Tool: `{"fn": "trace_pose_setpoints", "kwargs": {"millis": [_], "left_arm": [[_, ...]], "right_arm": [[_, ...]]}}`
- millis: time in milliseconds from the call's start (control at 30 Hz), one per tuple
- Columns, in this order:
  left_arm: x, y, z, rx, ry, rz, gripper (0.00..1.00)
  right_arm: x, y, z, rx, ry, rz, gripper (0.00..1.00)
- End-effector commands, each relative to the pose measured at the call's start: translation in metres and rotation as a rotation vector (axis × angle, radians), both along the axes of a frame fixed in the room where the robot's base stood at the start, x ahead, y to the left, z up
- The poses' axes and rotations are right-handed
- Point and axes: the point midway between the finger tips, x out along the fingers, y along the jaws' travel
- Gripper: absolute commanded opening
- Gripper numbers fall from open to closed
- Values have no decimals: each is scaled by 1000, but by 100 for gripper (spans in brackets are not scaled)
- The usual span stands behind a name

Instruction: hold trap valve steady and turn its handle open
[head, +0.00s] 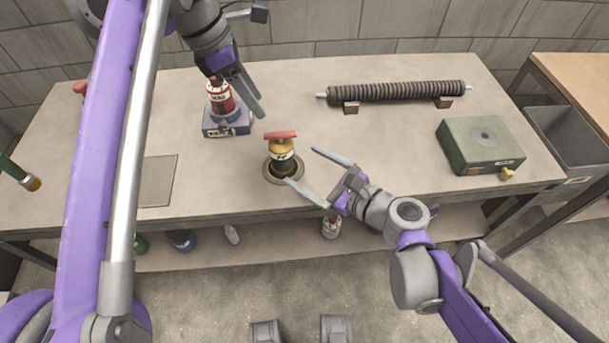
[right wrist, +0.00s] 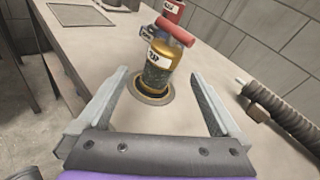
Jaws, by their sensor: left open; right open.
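The trap valve (head: 282,154) has a brass-coloured and dark body with a label. It stands upright in a round ring in the tabletop. Its red bar handle (head: 281,134) lies across the top. In the right wrist view the valve (right wrist: 159,68) stands beyond and between my open fingers, its red handle (right wrist: 176,32) slanting. My right gripper (head: 319,172) is open and empty, to the right of the valve, with its fingers toward it. My left gripper (head: 246,97) is up and to the left of the valve, near a red bottle-shaped object; its fingers look apart.
The red object (head: 221,98) stands on a blue-grey block (head: 227,123) at the back left. A ribbed dark tube (head: 396,91) rests on supports behind. A green box (head: 480,145) is at the right. The table (head: 370,140) is clear between the valve and the box.

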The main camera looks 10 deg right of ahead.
Motion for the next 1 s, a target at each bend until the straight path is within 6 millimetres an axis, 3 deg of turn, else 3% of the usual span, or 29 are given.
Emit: {"fn": "trace_pose_setpoints", "kwargs": {"millis": [200, 567, 1000], "left_arm": [[0, 0, 0, 0, 0, 0, 50], [0, 0, 0, 0, 0, 0, 50], [0, 0, 0, 0, 0, 0, 50]], "right_arm": [[7, 9, -21, 219, -4, -104, 100], [8, 14, -35, 313, 2, -161, 100], [69, 55, -35, 312, 1, -159, 100]]}}
